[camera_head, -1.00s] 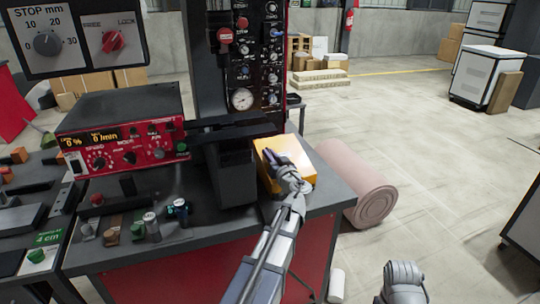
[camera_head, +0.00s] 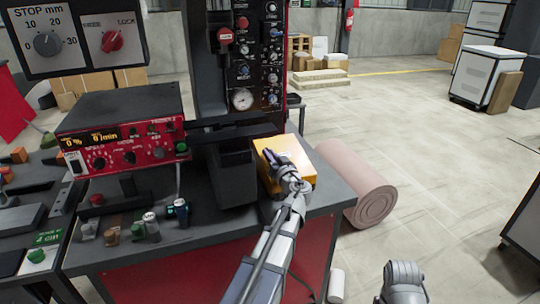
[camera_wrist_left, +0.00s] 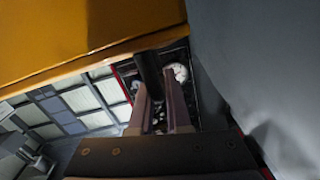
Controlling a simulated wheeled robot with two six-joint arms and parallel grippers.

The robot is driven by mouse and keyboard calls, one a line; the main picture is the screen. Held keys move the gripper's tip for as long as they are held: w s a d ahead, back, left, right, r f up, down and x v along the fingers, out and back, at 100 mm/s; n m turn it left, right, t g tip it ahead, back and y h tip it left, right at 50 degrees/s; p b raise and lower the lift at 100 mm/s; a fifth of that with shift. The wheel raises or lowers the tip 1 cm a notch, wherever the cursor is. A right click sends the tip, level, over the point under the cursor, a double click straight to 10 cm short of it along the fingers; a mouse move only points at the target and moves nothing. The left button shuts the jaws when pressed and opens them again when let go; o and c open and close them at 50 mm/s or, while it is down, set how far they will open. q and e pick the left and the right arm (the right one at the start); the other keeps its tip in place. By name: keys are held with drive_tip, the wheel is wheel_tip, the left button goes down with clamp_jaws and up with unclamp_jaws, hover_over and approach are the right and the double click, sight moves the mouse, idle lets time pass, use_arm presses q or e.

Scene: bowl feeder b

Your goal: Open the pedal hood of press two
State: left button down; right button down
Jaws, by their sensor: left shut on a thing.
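The yellow pedal hood (camera_head: 298,157) is a box-like cover on the dark bench top, right of the dark press block. My left gripper (camera_head: 271,154) lies over its left front part in the head view. In the left wrist view the hood (camera_wrist_left: 70,35) fills the upper left, and the fingers of my left gripper (camera_wrist_left: 163,88) are close together around a dark rod-like piece (camera_wrist_left: 149,70) at the hood's edge. How that piece joins the hood is hidden. The hood looks closed.
The press column with its gauge (camera_head: 242,99) rises behind the bench. A red control box (camera_head: 125,140) and several small knobs stand to the left. A pink roll (camera_head: 372,207) lies on the floor right of the bench; the floor beyond is mostly clear.

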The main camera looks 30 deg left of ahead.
use_arm(q)
drive_tip(key=shift+r, duration=0.1)
drive_tip(key=shift+w+d+r+p, duration=0.25)
drive_tip(key=shift+w+r+p, duration=0.05)
drive_tip(key=shift+r+p, duration=0.15)
drive_tip(key=w+d+r+m+p, duration=0.1)
drive_tip(key=w+m, duration=0.1)
drive_tip(key=w+d+r+m+p, duration=0.3)
drive_tip(key=w+d+r+m, duration=0.1)
drive_tip(key=w+d+f+m, duration=0.1)
drive_tip(key=w+d+m, duration=0.7)
drive_tip(key=w+d, duration=0.1)
drive_tip(key=shift+w+d+t, duration=0.2)
drive_tip(key=shift+w+t, duration=0.1)
drive_tip(key=shift+w, duration=0.55)
drive_tip(key=shift+f, duration=0.1)
